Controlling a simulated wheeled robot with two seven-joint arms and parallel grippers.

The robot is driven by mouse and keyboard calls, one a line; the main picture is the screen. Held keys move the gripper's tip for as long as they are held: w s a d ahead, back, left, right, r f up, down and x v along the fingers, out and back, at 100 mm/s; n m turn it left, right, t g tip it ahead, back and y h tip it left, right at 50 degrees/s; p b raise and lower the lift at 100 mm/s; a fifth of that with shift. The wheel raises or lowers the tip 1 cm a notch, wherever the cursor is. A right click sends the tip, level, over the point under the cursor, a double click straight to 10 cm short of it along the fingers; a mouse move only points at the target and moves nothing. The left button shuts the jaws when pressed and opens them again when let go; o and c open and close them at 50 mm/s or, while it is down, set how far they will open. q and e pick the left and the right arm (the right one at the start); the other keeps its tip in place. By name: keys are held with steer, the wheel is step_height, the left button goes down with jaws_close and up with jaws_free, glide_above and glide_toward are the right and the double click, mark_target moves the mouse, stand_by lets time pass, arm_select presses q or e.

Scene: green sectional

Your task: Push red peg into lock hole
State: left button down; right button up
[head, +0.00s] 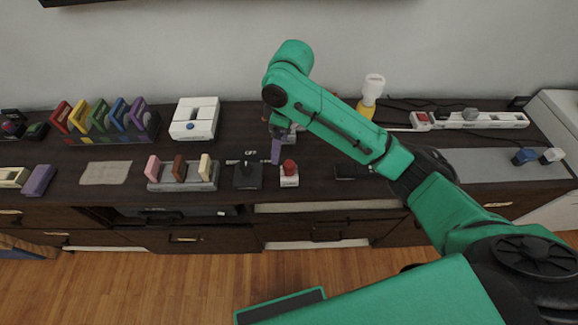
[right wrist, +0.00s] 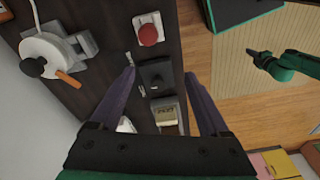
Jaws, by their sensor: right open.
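A red round-topped peg (head: 289,166) stands upright on a small white block (head: 289,181) near the cabinet's front edge. It also shows in the right wrist view (right wrist: 148,35), beyond my fingertips. No lock hole can be made out; the red top hides the block's middle. My right gripper (head: 277,151) is above the cabinet top, just left of and behind the red peg. In the right wrist view my right gripper (right wrist: 160,73) is open and empty, with a black lever box (right wrist: 156,76) below its fingers. My left gripper (right wrist: 256,57) appears small over the floor; its jaws are unclear.
The black lever box (head: 247,175) stands left of the peg. A grey block (head: 183,178) with pink, brown and cream pieces is further left. A white device (right wrist: 48,57) with an orange handle stands behind. A yellow-and-white bottle (head: 370,95) is at the back.

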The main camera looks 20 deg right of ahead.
mark_target(289, 163)
step_height(289, 163, up, 4)
steer(key=w+d+h, duration=0.1)
steer(key=d, duration=0.2)
steer(key=f, duration=0.4)
steer(key=f+p, duration=0.1)
steer(key=f, duration=0.9)
steer(key=shift+a+f+p, duration=0.1)
steer(key=shift+a+p, duration=0.15)
steer(key=shift+p, duration=0.05)
arm_select(q)
steer(key=shift+w+d+r, duration=0.15)
steer(key=shift+d+r, duration=0.15)
steer(key=shift+r, duration=0.5)
arm_select(e)
jaws_close()
